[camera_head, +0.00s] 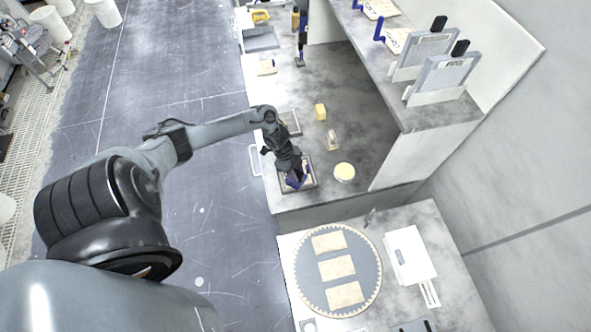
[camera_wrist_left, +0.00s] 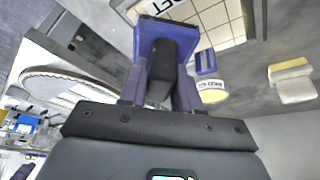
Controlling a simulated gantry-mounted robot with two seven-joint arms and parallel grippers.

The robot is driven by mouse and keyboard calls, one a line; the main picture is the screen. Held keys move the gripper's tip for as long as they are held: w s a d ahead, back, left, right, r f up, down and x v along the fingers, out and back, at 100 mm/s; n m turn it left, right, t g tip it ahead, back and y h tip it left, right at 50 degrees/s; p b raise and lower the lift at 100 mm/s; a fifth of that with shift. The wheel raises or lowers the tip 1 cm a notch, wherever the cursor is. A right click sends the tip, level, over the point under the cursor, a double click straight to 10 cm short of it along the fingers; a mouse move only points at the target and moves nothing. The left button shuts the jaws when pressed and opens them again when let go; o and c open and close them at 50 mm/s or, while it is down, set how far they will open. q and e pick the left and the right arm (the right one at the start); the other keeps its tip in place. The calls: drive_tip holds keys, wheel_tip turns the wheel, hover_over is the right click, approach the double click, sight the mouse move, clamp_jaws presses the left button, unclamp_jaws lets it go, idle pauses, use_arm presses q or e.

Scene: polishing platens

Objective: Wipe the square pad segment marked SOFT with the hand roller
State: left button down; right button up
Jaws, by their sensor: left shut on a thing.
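My left gripper (camera_wrist_left: 160,98) is shut on the hand roller, with its dark grip between the fingers and its blue frame (camera_wrist_left: 150,27) ahead of them. In the head view my left gripper (camera_head: 291,169) points down over a beige square pad segment (camera_head: 309,181) in a dark tray, hiding much of it. In the left wrist view this pad (camera_wrist_left: 217,17) has a grid of lines and partly cut-off dark letters that look like the end of SOFT. The roller is at the pad's edge; I cannot tell whether it touches. My right gripper is not in view.
Another dark tray (camera_head: 290,122) lies behind. A round yellow-topped tub (camera_head: 344,172) and small yellow blocks (camera_head: 320,112) stand to the right. A round toothed platen (camera_head: 301,256) with beige rectangles lies in front. A raised shelf (camera_head: 432,112) bounds the right side.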

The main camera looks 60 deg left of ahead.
use_arm(q)
drive_tip(key=shift+s+d, duration=0.1)
drive_tip(key=shift+d, duration=0.25)
wheel_tip(320, 180, up, 4)
drive_tip(key=p, duration=0.3)
drive_tip(key=shift+a+f, duration=0.1)
drive_tip(key=shift+f, duration=0.05)
wheel_tip(320, 180, up, 4)
drive_tip(key=p, duration=0.4)
drive_tip(key=shift+r, duration=0.25)
